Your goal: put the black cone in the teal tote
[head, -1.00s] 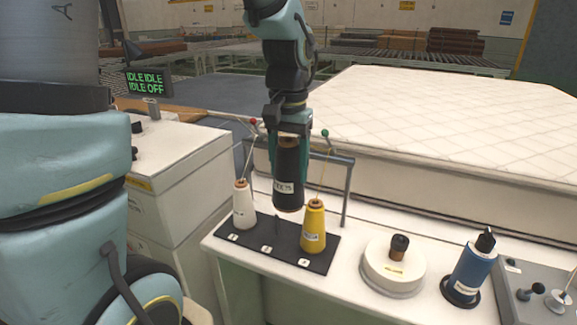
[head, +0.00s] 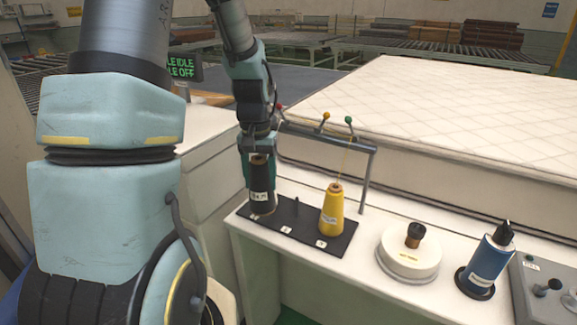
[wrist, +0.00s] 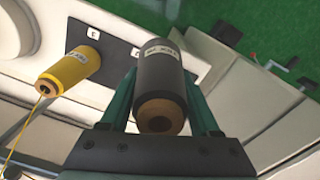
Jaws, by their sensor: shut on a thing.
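The black cone (head: 261,182) with a white label is held upright between the fingers of my gripper (head: 260,158). It appears over the left end of the dark cone rack (head: 309,231); the gap below it is hard to tell. In the wrist view the teal fingers (wrist: 160,102) stand on either side of the black cone (wrist: 165,75), its brown core end facing the camera. The rack's middle peg (head: 268,208) is bare. The white cone is not visible now, possibly hidden behind the black one. I see no teal tote in either view.
A yellow cone (head: 332,211) stands on the rack's right side, its thread running up to the guide frame (head: 325,138). The mattress (head: 440,105) lies behind.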

